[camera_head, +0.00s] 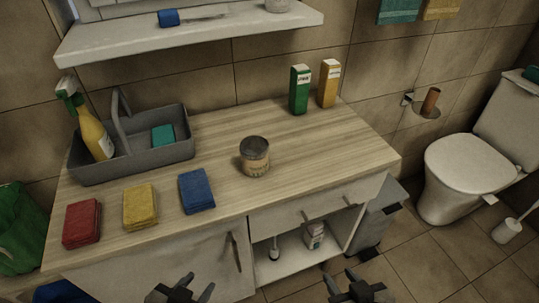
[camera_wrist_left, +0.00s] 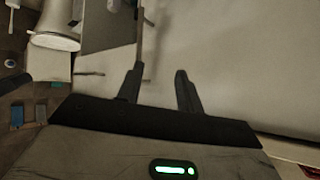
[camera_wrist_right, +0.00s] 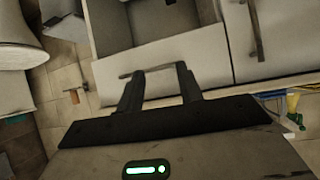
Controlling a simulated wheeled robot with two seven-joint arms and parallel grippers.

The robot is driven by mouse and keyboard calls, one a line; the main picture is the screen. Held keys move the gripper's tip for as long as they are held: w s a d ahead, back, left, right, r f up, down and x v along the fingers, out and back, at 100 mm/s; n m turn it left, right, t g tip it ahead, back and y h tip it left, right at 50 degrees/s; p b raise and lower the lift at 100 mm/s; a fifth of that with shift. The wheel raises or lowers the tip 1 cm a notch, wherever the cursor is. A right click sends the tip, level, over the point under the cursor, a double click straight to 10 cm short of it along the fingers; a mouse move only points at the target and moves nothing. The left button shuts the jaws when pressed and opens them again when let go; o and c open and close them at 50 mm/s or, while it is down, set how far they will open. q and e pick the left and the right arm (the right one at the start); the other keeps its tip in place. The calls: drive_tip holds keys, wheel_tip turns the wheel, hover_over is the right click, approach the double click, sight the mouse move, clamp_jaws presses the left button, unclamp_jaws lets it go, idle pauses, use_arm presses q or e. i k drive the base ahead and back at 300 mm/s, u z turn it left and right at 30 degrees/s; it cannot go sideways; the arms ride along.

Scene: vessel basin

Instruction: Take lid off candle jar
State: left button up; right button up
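The candle jar (camera_head: 254,163) stands upright on the wooden countertop, near its middle. Its dark grey lid (camera_head: 254,146) sits on top, and a pale label shows on its side. My left gripper (camera_head: 188,285) is at the bottom edge of the head view, in front of the cabinet and well short of the jar. It is open and empty, with its fingers apart in the left wrist view (camera_wrist_left: 160,78). My right gripper (camera_head: 357,281) is low in front of the open shelf, also open and empty in the right wrist view (camera_wrist_right: 158,75). Neither touches the jar.
Red (camera_head: 82,222), yellow (camera_head: 140,206) and blue (camera_head: 196,190) cloths lie left of the jar. Behind them is a grey caddy (camera_head: 160,155) with a spray bottle (camera_head: 92,130). Green (camera_head: 299,90) and orange (camera_head: 328,84) cartons stand at the back. The counter right of the jar is clear.

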sight(258, 167)
drive_tip(key=z, duration=1.15)
drive_tip(key=k, duration=0.9)
drive_tip(key=u, duration=1.75)
drive_tip(key=i, duration=0.5)
